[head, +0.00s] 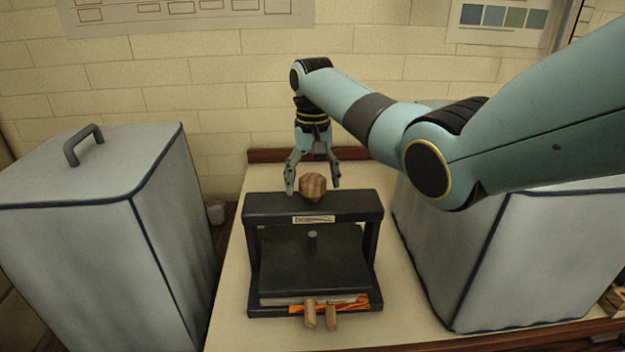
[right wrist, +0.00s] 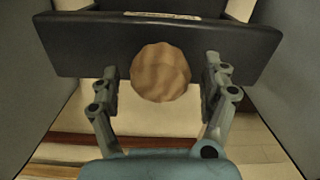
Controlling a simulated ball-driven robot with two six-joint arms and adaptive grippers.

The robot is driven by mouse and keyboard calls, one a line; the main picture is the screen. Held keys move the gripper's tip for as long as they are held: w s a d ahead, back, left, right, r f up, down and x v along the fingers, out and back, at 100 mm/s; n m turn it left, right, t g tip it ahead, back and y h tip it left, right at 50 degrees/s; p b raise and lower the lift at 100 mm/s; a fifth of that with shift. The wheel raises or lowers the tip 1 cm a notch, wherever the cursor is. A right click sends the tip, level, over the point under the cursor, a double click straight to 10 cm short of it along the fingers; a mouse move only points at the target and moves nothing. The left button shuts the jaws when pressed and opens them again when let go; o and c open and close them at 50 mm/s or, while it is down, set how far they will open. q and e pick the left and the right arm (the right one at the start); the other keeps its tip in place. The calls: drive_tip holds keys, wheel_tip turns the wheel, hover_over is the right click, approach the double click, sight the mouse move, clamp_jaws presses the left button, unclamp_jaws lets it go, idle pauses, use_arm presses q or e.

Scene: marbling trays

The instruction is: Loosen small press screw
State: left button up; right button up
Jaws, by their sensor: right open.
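The small press (head: 262,208) is a black frame standing on the cream table, with a label on its top bar. Its screw knob (head: 312,186) is wooden and ridged, on top of the bar. The screw's lower end (head: 312,240) shows above the black pressing plate (head: 285,262). My right gripper (head: 314,188) points down over the knob, with one finger on each side. In the right wrist view the round knob (right wrist: 160,73) lies between the fingers of the open right gripper (right wrist: 160,92), with a gap on both sides. My left gripper is not in view.
A grey covered box with a handle (head: 150,225) stands left of the table. Another grey covered box (head: 500,270) stands close to the press's right. Papers (head: 340,298) and two wooden pegs (head: 320,316) show at the press's front. A brick wall (head: 220,80) is behind.

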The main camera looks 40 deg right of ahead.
drive_tip(key=shift+f, duration=0.3)
drive_tip(key=c, duration=1.2)
drive_tip(key=shift+r, duration=0.1)
